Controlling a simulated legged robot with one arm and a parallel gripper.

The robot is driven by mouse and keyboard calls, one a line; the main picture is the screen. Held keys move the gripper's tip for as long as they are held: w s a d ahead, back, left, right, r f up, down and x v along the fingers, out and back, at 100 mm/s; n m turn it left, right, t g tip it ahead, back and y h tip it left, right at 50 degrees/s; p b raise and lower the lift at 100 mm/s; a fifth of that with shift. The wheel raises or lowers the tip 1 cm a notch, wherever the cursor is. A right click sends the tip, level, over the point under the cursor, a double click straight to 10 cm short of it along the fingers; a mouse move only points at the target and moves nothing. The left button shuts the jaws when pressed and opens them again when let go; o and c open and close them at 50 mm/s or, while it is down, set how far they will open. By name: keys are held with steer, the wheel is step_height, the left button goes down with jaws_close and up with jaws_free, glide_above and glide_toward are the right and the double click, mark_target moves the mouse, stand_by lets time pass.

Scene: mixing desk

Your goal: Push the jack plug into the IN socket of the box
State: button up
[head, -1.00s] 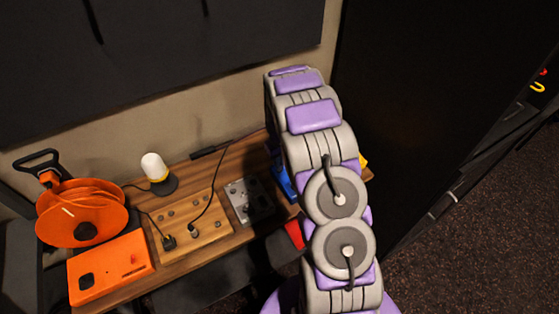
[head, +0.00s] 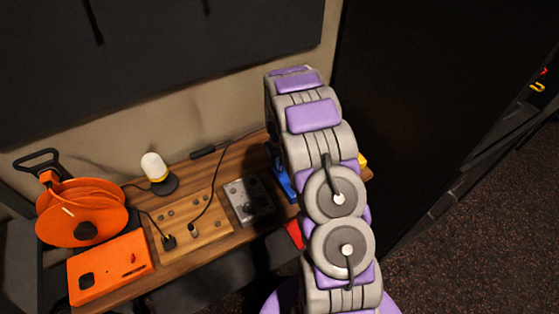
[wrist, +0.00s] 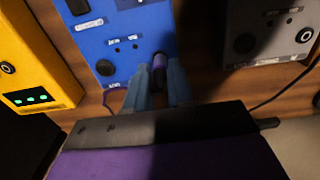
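The blue box (wrist: 125,40) fills the upper middle of the wrist view, with sockets, knobs and white labels too small to read. A dark round socket (wrist: 104,67) shows on its left side. In the head view only a blue edge of the box (head: 284,182) shows beside my arm. My gripper (wrist: 158,80) is at the box's lower right corner, its two fingers closed around the dark, purple-banded jack plug (wrist: 158,68). The plug's tip is hidden, so I cannot tell whether it is in a socket. I cannot tell which socket is IN.
A yellow box (wrist: 35,55) with green lights stands left of the blue box, and a grey box (wrist: 262,35) stands right. A black cable (wrist: 285,92) lies on the wooden desk. In the head view, an orange reel (head: 80,212), orange box (head: 110,268) and lamp (head: 155,170) are at left.

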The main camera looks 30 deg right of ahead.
steer(key=o, duration=0.3)
steer(key=shift+o, duration=0.2)
steer(key=shift+r, duration=0.15)
step_height(320, 180, up, 17)
steer(key=shift+p, duration=0.35)
stand_by(0.4)
